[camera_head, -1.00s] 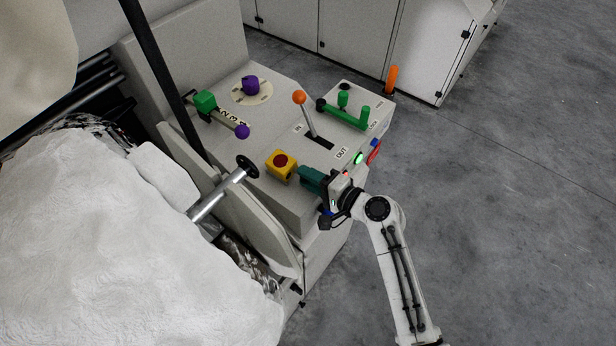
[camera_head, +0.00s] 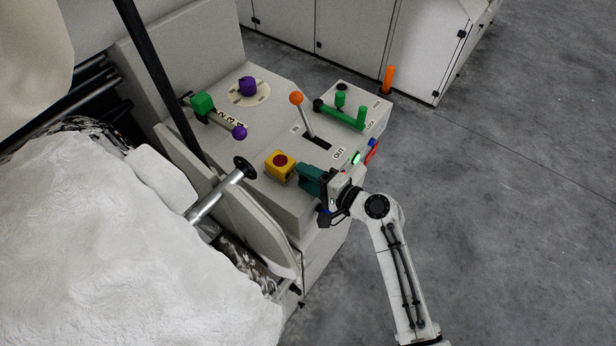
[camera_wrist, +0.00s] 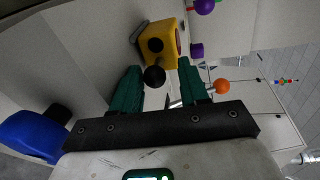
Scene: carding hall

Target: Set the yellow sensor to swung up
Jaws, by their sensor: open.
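A yellow box (camera_head: 280,166) with a red round top stands near the front edge of the sloped grey panel; I cannot tell whether it is the yellow sensor. In the wrist view the yellow box (camera_wrist: 168,50) lies beyond my fingertips, with a dark round spot on its side. A black ball (camera_wrist: 154,76) shows between my fingers, in front of the box; what it is fixed to is hidden. My gripper (camera_head: 302,174) has teal fingers and is beside the yellow box, to its right. In the wrist view my gripper (camera_wrist: 157,68) is open, its fingers apart and apparently holding nothing.
An orange-knobbed lever (camera_head: 296,98), a green handle (camera_head: 340,114), a purple knob (camera_head: 248,86) and a green block slider (camera_head: 202,103) stand on the panel. The floor at right is clear.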

